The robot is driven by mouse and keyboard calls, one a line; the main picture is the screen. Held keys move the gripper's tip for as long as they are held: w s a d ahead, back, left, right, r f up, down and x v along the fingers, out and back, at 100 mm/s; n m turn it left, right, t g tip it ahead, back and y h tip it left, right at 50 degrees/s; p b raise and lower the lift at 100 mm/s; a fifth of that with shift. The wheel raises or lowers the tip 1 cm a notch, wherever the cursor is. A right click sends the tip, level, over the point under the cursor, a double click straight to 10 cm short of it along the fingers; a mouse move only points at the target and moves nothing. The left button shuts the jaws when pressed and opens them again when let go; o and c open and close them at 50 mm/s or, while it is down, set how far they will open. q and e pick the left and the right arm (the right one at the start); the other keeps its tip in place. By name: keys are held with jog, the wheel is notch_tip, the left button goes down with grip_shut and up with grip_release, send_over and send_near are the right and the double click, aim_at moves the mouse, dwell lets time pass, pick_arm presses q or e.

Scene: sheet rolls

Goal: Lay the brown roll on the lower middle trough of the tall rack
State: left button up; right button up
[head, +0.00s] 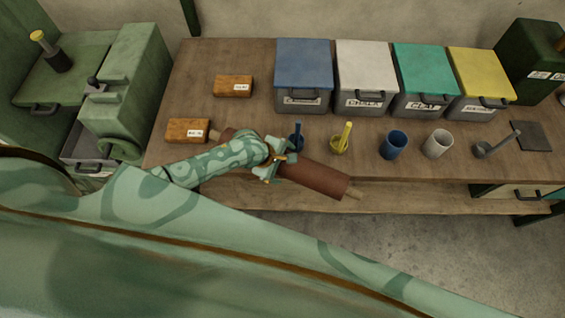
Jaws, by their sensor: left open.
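The brown roll (318,178) shows in the head view as a reddish-brown cylinder with a pale core end at the lower right. It slants from upper left to lower right across the front edge of the workbench. My left arm covers part of its left half. My left gripper (275,165) is open at the middle of the roll, close to it or straddling it; I cannot tell whether it touches. My right gripper is not in view. I cannot make out the tall rack or its troughs.
The workbench (250,60) carries a row of lidded boxes: blue (304,65), white (376,68), green (424,68) and yellow (480,72). Two orange-brown blocks (233,86) lie at left. A blue cup (394,145) and white cup (437,144) stand near the front. A green machine (130,85) adjoins at left.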

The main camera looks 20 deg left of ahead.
pick_arm(q)
jog(key=c, duration=1.8)
jog(key=shift+w+r, duration=0.15)
jog(key=shift+r, duration=0.05)
jog(key=shift+r, duration=0.1)
